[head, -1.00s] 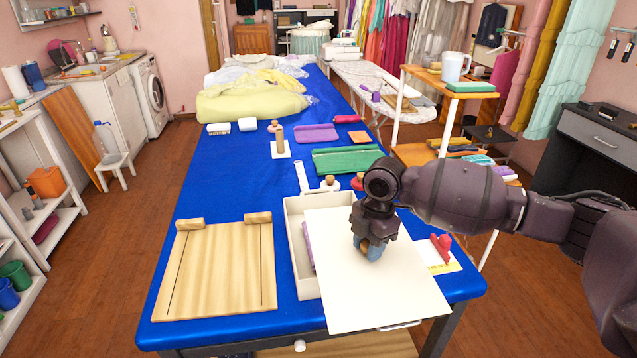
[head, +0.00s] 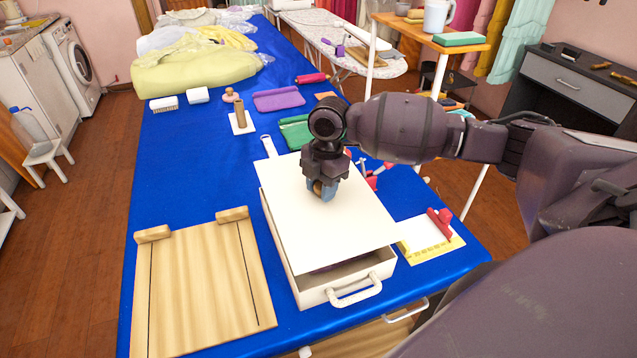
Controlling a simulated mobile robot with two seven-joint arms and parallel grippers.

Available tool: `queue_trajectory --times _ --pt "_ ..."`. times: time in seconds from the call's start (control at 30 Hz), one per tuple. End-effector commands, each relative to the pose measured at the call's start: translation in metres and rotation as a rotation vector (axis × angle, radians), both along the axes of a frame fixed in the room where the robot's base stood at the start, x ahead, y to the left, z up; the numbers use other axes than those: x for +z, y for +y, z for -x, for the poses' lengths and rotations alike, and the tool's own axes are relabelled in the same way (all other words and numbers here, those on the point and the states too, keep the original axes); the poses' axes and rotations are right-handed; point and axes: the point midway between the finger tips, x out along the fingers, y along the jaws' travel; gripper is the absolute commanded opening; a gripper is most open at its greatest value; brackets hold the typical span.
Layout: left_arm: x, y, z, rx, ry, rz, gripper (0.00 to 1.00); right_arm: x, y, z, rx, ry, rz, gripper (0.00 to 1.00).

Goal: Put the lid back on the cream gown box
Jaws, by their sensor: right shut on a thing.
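The cream gown box (head: 297,282) stands on the blue-covered table, with a handle (head: 354,290) on its near side. The cream lid (head: 297,226) lies over most of the box top, turned slightly against it. The near end of the box shows open below the lid's near edge, with a dark interior and a bit of purple inside. My right gripper (head: 323,192) points down and is shut on the lid's knob, which the fingers mostly hide. Whether the lid touches the rim I cannot tell. My left gripper is not in view.
A wooden board (head: 200,290) with two blocks lies left of the box. A card with a red tool (head: 440,224) lies to its right. A green folded cloth (head: 295,133), a purple cloth (head: 279,98) and a wooden post (head: 241,117) are behind it.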

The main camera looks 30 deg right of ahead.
Motion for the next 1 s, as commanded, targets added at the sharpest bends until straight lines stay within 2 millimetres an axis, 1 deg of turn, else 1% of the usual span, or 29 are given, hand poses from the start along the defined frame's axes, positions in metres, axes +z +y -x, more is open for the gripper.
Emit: queue_trajectory --times 0.17,0.27,0.4,0.5,0.77,1.0 --pt "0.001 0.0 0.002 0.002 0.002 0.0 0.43 0.001 0.0 0.0 0.0 0.003 0.001 0.11" --pt "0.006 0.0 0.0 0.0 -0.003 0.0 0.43 0.002 0.0 0.0 0.002 0.012 0.002 0.11" --pt "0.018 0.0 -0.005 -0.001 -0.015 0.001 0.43 0.004 0.0 -0.001 0.005 0.035 0.005 0.11" --pt "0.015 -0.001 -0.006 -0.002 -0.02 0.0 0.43 -0.01 0.0 0.0 0.006 0.035 0.005 0.11" --pt "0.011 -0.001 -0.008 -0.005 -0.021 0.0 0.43 -0.032 0.0 0.0 0.006 0.035 0.005 0.11" --pt "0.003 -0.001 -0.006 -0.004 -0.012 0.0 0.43 -0.05 0.0 0.0 0.006 0.034 0.005 0.11"
